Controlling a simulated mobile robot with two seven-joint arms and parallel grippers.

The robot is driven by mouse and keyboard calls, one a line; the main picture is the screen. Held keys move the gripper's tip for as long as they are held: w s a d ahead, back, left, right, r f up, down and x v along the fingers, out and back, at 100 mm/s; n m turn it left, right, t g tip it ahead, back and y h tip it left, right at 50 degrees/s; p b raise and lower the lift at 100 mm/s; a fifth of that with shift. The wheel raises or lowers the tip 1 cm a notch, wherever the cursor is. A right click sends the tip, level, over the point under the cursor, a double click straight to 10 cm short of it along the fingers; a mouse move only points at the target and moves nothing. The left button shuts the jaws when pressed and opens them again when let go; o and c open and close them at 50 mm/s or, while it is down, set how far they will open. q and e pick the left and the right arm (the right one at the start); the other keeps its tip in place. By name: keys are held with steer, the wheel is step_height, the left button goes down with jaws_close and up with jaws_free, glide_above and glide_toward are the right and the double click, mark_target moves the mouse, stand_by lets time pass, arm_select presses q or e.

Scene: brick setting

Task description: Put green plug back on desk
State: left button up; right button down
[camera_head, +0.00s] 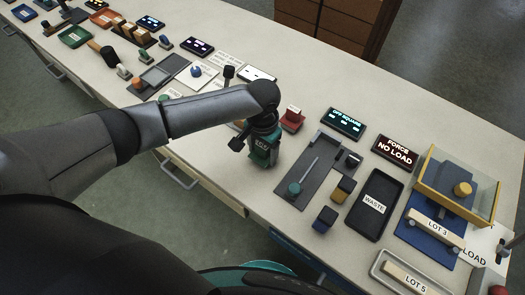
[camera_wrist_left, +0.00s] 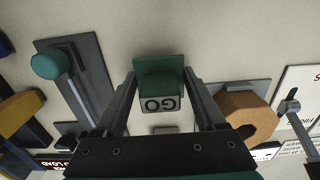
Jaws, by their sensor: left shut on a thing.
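My left gripper (camera_head: 263,156) is over the desk (camera_head: 335,85), near its front edge, pointing down. The left wrist view shows its two fingers on either side of the green plug (camera_wrist_left: 158,77), a green block with a pale face marked "GO". The gripper is shut on the plug. In the head view the gripper and arm mostly hide the plug. I cannot tell whether the plug touches the desk. My right gripper is not in view.
A dark fixture plate (camera_head: 318,165) with a teal knob (camera_head: 294,188) lies right of the gripper. A red block (camera_head: 292,119) stands behind it. Farther right are a black waste tray (camera_head: 362,223) and a yellow-framed clear box (camera_head: 425,180). An orange-brown hexagonal piece (camera_wrist_left: 245,117) is beside the fingers.

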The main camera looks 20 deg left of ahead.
arm_select(q)
steer(key=shift+r, duration=0.1)
steer(key=o, duration=1.3)
steer(key=shift+o, duration=0.2)
step_height(320, 180, up, 12)
steer(key=p, duration=0.3)
steer(key=shift+p, duration=0.4)
